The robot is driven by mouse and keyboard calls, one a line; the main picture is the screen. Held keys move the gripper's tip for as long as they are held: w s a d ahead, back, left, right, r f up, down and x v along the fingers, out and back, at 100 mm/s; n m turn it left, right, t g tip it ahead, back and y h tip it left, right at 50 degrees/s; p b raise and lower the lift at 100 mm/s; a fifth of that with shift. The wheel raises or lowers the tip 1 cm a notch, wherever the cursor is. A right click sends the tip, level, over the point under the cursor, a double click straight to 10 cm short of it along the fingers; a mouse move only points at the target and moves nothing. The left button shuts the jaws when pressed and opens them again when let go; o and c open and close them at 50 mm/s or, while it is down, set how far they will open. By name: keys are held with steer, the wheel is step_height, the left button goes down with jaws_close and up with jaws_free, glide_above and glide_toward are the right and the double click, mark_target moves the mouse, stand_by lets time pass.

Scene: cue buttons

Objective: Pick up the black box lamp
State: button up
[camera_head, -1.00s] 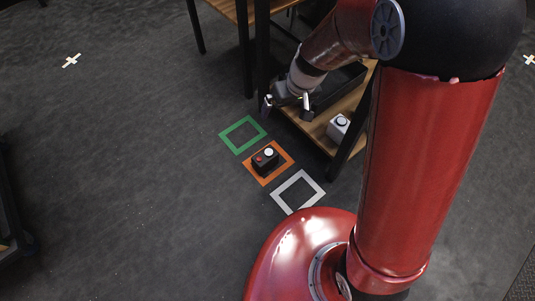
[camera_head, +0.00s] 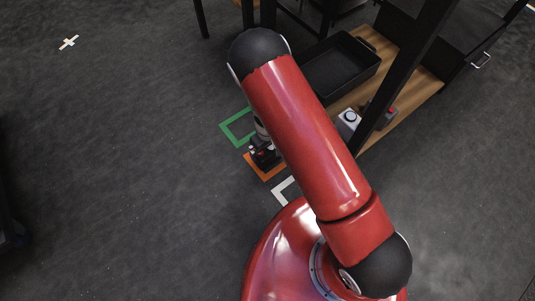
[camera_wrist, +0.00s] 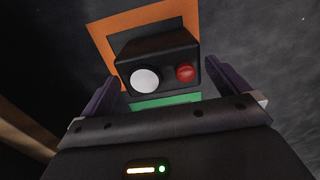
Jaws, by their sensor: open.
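The black box lamp (camera_wrist: 157,56) has a white round button and a red one on its face. In the wrist view it sits on the orange square outline (camera_wrist: 104,42), between my gripper's two fingers. My gripper (camera_wrist: 157,92) is open, with a finger at each side of the box. I cannot tell whether the fingers touch it. In the head view my gripper (camera_head: 264,153) is over the orange square (camera_head: 273,174), and my arm and gripper hide most of the box there.
A green square outline (camera_head: 231,131) and a white one (camera_head: 281,192) lie on the floor on either side. A wooden shelf (camera_head: 408,75) at the right holds a black tray (camera_head: 341,70), a grey box (camera_head: 348,121) and a red-buttoned box (camera_head: 389,112). Open floor lies left.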

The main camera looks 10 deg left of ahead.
mark_target(267, 151)
step_height(267, 151, down, 4)
steer(key=shift+r+b, duration=0.1)
steer(key=shift+b, duration=0.2)
steer(key=c, duration=0.9)
steer(key=shift+r, duration=0.1)
steer(key=shift+c, duration=0.8)
steer(key=shift+r, duration=0.1)
